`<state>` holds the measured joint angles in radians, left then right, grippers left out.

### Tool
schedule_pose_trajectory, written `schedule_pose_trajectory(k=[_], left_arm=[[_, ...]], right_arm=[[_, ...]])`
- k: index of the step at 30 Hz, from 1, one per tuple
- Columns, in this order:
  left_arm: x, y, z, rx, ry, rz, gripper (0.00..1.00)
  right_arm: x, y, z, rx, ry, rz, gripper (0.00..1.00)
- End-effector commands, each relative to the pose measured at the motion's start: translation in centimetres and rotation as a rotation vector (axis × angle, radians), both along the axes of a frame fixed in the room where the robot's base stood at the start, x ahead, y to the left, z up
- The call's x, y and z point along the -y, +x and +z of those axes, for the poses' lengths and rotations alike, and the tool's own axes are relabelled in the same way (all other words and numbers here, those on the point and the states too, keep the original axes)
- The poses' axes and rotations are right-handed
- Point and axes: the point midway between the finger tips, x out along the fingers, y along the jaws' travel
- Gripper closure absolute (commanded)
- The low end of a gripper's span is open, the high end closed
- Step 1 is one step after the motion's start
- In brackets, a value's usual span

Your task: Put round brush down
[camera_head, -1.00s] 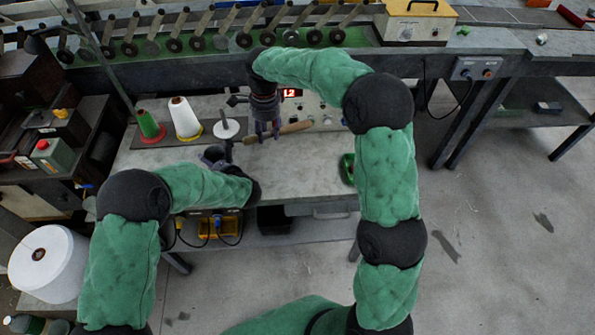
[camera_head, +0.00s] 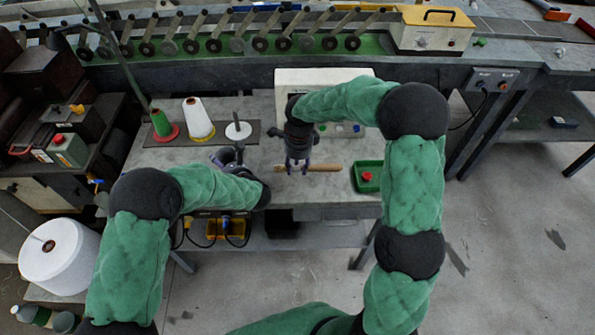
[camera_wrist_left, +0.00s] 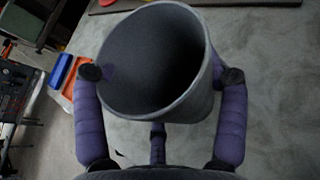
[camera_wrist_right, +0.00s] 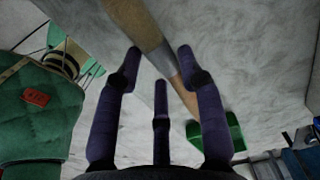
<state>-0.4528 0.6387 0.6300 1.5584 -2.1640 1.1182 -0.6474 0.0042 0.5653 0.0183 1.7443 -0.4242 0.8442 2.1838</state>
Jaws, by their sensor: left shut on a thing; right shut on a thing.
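The round brush (camera_head: 322,168) has a light wooden handle and lies roughly level across my right gripper (camera_head: 298,168), over the bench top near its front edge. In the right wrist view the brush (camera_wrist_right: 151,36) passes between the fingers of my right gripper (camera_wrist_right: 158,68), which are shut on it. I cannot tell whether the brush touches the bench. My left gripper (camera_head: 228,157) is shut on a grey cup, with a finger on each side of it. The cup (camera_wrist_left: 150,60) shows its open mouth in the left wrist view; its inside is dark.
A green tray (camera_head: 359,184) with a red item stands right of the brush on the bench (camera_head: 250,185). Thread cones (camera_head: 198,117) and a white disc with a spindle (camera_head: 239,131) stand at the back left. A pale control box (camera_head: 290,78) stands behind my right arm.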

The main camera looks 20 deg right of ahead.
Motion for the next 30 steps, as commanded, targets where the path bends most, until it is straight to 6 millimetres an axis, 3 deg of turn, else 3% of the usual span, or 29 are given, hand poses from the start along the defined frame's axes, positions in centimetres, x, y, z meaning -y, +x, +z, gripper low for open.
schedule_pose_trajectory(k=[6,18,19,21,30], left_arm=[[0.0,0.0,0.0,0.0,0.0,0.0,0.59],[0.0,0.0,0.0,0.0,0.0,0.0,0.59],[0.0,0.0,0.0,0.0,0.0,0.0,0.59],[0.0,0.0,0.0,0.0,0.0,0.0,0.59],[0.0,0.0,0.0,0.0,0.0,0.0,0.59]], right_arm=[[0.0,-0.1,-2.8,-0.003,0.0,0.0,1.0],[0.0,0.0,-3.4,-0.001,-0.001,0.001,1.0],[0.0,0.0,-3.4,-0.001,-0.001,0.001,0.55],[0.0,0.0,-3.4,-0.001,-0.001,0.001,0.37],[0.0,0.0,-3.4,-0.001,-0.001,0.001,0.37]])
